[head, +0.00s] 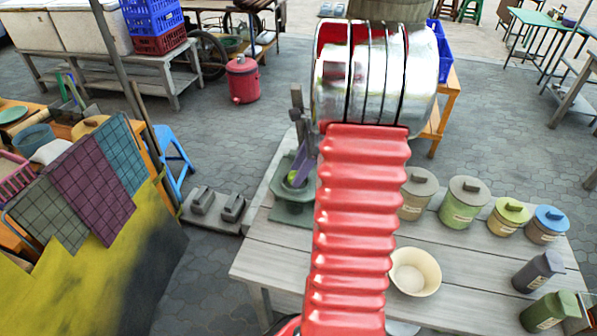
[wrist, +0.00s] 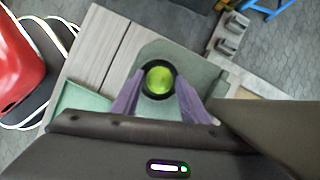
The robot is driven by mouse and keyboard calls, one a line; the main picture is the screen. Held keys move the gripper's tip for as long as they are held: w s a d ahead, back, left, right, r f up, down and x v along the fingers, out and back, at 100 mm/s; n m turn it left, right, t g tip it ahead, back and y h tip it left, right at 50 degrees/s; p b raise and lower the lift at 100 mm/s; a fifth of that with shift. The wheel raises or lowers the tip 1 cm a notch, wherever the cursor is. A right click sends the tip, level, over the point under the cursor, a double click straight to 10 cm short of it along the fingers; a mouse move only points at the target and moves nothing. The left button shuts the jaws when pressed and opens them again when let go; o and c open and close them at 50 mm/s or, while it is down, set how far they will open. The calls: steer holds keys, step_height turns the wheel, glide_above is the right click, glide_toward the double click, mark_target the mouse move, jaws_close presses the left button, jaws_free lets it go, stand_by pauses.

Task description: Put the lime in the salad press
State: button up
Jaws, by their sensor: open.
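The bright green lime (wrist: 160,79) sits inside the dark round mouth of the grey-green clay mortar, the salad press (wrist: 146,92), in the wrist view. In the head view the mortar (head: 293,194) stands at the table's back left corner, with a bit of the lime (head: 292,177) showing in its bowl. My gripper (wrist: 160,74) is open, with one purple finger on each side of the lime, over the mortar. In the head view my gripper (head: 302,168) is partly hidden by my arm. I cannot tell whether the fingers touch the lime.
Several lidded jars (head: 464,202) stand along the table's back, right of my arm. A cream bowl (head: 415,272) is near the middle. Dark canisters (head: 538,270) are at the right. The wooden table (head: 285,262) is bare at the front left.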

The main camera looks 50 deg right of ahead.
steer(key=shift+v, duration=1.15)
steer(key=s+d, duration=0.8)
steer(key=shift+s+d, duration=0.3)
steer(key=a+r+n+h, duration=0.1)
steer(key=a+r+n, duration=0.3)
steer(key=a+n, duration=0.5)
steer(key=a+r+n+t+h, duration=0.1)
steer(key=a+r+n, duration=0.3)
steer(key=a+n, duration=0.5)
steer(key=a+r+n+t+h, duration=0.1)
steer(key=a+r+n, duration=0.3)
steer(key=a, duration=2.1)
steer(key=s+n, duration=0.1)
steer(key=n, duration=0.3)
steer(key=shift+n, duration=0.4)
